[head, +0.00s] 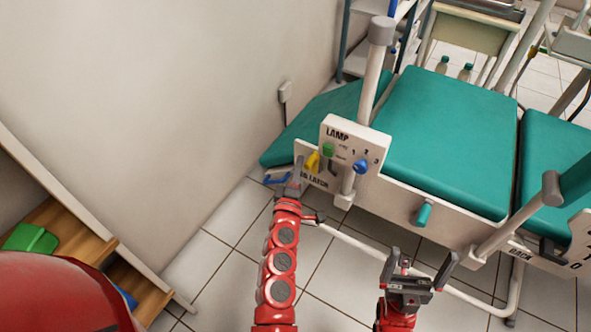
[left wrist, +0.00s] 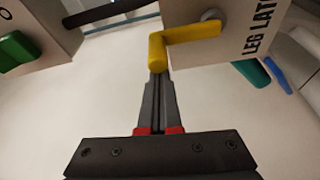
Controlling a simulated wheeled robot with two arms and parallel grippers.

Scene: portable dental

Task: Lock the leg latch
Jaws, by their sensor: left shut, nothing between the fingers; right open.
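The leg latch is a yellow L-shaped handle (head: 313,162) on a white panel lettered "LEG LATCH", at the foot end of the green dental chair. It also shows in the left wrist view (left wrist: 185,40), one arm running to a pivot on the panel and its end bent downward. My left gripper (head: 297,166) is shut and empty, and its tips (left wrist: 158,76) are right at the lower end of the yellow handle; I cannot tell whether they touch. My right gripper (head: 421,262) is open and empty, low in front of the chair.
A wooden shelf (head: 75,222) stands at the left.

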